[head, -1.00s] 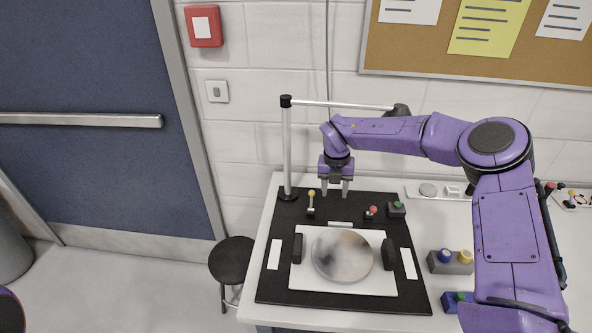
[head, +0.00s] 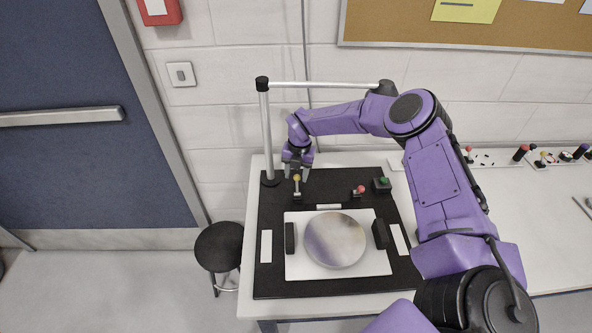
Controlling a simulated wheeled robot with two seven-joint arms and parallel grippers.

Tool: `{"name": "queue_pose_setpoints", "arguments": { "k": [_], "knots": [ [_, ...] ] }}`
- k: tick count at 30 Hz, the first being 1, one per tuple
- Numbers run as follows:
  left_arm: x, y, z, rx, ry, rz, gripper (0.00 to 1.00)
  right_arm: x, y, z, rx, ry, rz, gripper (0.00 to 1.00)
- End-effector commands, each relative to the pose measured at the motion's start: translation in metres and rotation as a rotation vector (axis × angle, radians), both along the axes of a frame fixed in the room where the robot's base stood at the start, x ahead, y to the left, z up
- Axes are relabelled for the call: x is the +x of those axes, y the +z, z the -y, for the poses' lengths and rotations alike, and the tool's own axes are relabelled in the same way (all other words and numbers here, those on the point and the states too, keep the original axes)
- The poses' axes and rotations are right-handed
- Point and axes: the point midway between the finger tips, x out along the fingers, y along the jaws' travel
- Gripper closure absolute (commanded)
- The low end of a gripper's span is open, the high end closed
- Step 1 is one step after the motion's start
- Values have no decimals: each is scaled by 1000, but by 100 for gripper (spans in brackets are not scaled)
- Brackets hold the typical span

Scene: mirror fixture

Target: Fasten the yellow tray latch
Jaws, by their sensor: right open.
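The yellow tray latch (head: 297,189) is a small lever with a yellow knob, standing upright at the back left of a black board (head: 270,282). My right gripper (head: 296,174) is open, fingers pointing down, at the yellow knob. The knob appears between the two fingertips in the picture; I cannot tell whether they touch it or hang behind it. A white tray (head: 376,262) with a round mirror (head: 335,240) lies on the board between two dark blocks. My left gripper is out of view.
A red-knobbed lever (head: 360,190) and a green-button box (head: 381,185) stand right of the latch. A post (head: 266,135) with a horizontal bar rises at the board's back left corner. A black stool (head: 219,246) stands left of the table.

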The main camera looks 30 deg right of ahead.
Motion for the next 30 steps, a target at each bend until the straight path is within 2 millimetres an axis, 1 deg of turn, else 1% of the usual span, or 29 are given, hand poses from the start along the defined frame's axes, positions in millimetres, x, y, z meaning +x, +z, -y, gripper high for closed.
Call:
{"name": "queue_pose_setpoints", "arguments": {
  "k": [3,8,9,11,12,13,23,30],
  "knots": [
    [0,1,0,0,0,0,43,0,-4,0,0,0,1,51],
    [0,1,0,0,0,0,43,0,-4,0,0,0,1,51],
    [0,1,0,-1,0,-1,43,0,-4,0,0,0,1,57],
    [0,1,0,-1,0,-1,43,0,-4,0,0,0,1,77],
    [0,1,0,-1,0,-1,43,0,-4,0,0,0,1,90],
    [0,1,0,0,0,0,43,0,-4,0,0,0,1,99],
    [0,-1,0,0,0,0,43,-2,-3,-1,-13,1,23,100],
    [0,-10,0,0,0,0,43,-10,-2,-6,-74,5,126,100]
  ]
}}
